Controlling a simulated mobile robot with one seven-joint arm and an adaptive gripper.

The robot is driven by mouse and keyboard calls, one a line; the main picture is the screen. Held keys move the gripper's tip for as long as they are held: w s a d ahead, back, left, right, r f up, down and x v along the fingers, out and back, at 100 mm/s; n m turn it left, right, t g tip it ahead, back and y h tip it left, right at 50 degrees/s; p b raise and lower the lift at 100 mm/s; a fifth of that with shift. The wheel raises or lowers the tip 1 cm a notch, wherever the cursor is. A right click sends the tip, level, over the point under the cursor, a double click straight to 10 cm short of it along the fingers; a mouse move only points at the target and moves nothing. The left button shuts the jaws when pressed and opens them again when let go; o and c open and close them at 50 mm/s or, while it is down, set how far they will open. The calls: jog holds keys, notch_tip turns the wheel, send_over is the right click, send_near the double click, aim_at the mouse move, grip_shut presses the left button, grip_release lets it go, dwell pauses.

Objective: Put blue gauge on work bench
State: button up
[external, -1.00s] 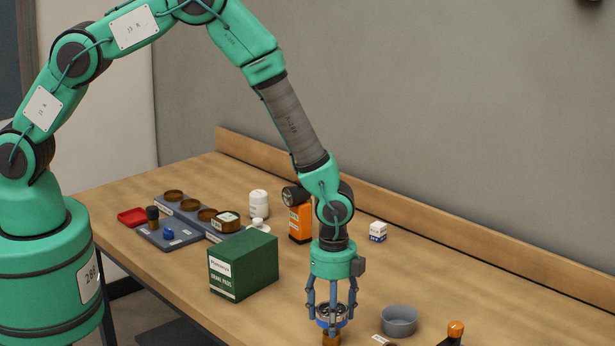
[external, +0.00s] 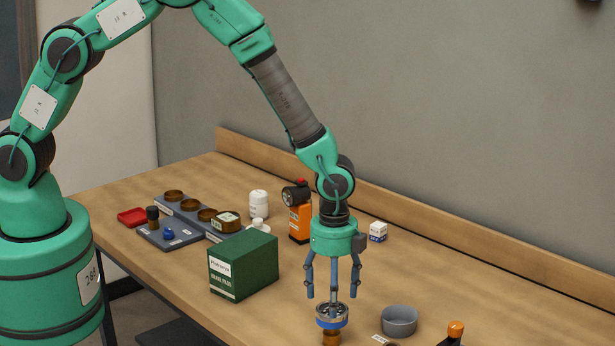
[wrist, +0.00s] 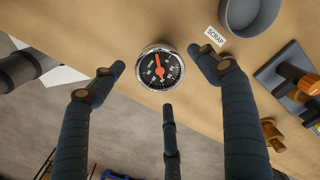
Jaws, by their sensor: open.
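The blue gauge (external: 332,317) has a blue band and a metal rim. It stands upright near the front edge of the work bench (external: 270,322), above a brown piece (external: 332,338); I cannot tell whether that is its stem or a separate support. In the wrist view the gauge (wrist: 160,69) shows a black dial with white marks and a red needle. My gripper (external: 333,290) is open and empty, pointing down just above the gauge. In the wrist view its fingers are spread around the dial and apart from it.
A grey round bowl (external: 399,321) is right of the gauge, with a "SCRAP" label (wrist: 214,36) beside it. An orange-handled item (external: 455,330) lies further right. A green box (external: 243,265) stands to the left. An orange device (external: 299,222) and small white box (external: 377,231) stand behind.

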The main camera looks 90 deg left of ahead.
notch_tip(320, 180, up, 7)
jog(key=shift+f+b, duration=0.15)
jog(key=shift+b, duration=0.15)
dwell(0.6)
jog(key=s+r+n+t, duration=0.15)
jog(key=s+r, duration=0.35)
jog(key=r, duration=0.5)
jog(key=s+r+n, duration=0.2)
jog(key=s+r, duration=0.3)
jog(key=r, duration=0.5)
jog(key=s+r+n+t, duration=0.15)
jog(key=s+r, duration=0.25)
jog(key=r, duration=0.6)
jog(key=s+r+n+t, duration=0.1)
jog(key=s+r+n, duration=0.2)
jog(key=s, duration=1)
jog(key=s+d+r+n+t, duration=0.1)
jog(key=s+r+n, duration=0.2)
jog(key=s+r, duration=0.4)
jog(key=s, duration=0.5)
jog(key=shift+s+n+t, duration=0.3)
jog(key=shift+s, duration=0.05)
